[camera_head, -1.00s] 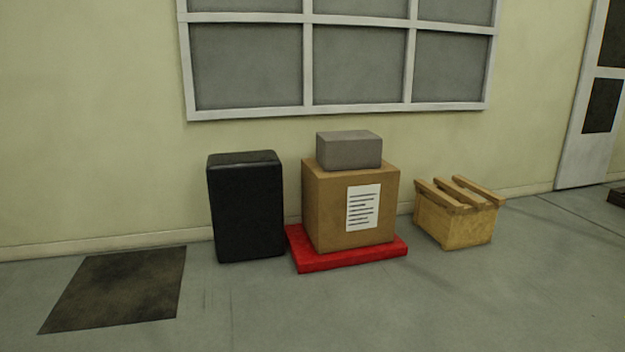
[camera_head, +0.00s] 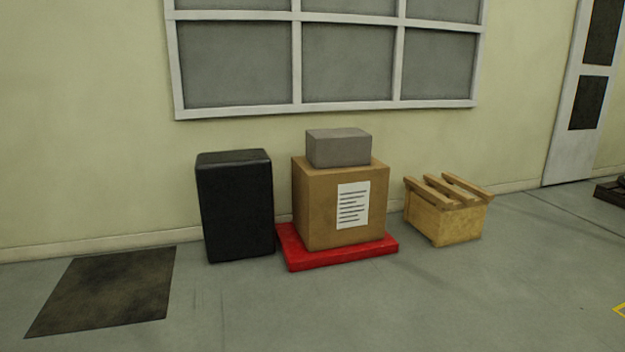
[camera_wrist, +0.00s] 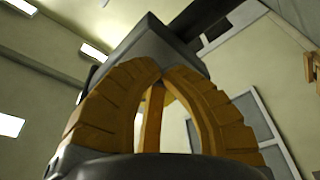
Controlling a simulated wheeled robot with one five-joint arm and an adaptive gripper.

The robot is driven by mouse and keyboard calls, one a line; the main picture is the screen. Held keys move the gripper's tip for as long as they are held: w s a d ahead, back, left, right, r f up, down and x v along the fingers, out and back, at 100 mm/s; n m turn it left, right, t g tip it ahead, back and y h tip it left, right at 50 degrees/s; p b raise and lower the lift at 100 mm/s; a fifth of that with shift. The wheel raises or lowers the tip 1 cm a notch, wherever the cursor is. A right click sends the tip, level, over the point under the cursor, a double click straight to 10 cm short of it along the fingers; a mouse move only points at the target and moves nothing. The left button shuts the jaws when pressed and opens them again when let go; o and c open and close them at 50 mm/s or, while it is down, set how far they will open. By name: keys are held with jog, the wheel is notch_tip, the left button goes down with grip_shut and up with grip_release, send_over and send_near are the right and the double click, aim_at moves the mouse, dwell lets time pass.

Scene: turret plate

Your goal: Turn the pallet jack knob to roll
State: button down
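No pallet jack knob can be made out in either view. A low red platform (camera_head: 350,256) lies on the floor near the wall, bearing a cardboard box (camera_head: 312,213) with a white printed sheet (camera_head: 352,205) and a grey block (camera_head: 338,148) on top. I cannot tell whether the platform belongs to a pallet jack. The wrist view tilts up toward ceiling lights and wall.
A black box (camera_head: 236,207) stands left of the red platform, and a wooden crate (camera_head: 460,222) with slats stands right. A dark mat (camera_head: 105,290) lies at left. The front floor is clear.

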jog(key=shift+s+f, duration=0.1)
jog(key=shift+f, duration=0.15)
jog(key=shift+d+f, duration=0.15)
jog(key=shift+f, duration=0.4)
jog(key=shift+d+f, duration=0.15)
jog(key=shift+f, duration=0.4)
jog(key=shift+r+p, duration=0.1)
jog(key=shift+p, duration=0.35)
jog(key=shift+w+d+p, duration=0.1)
jog(key=shift+w+p, duration=0.1)
jog(key=shift+p, duration=0.35)
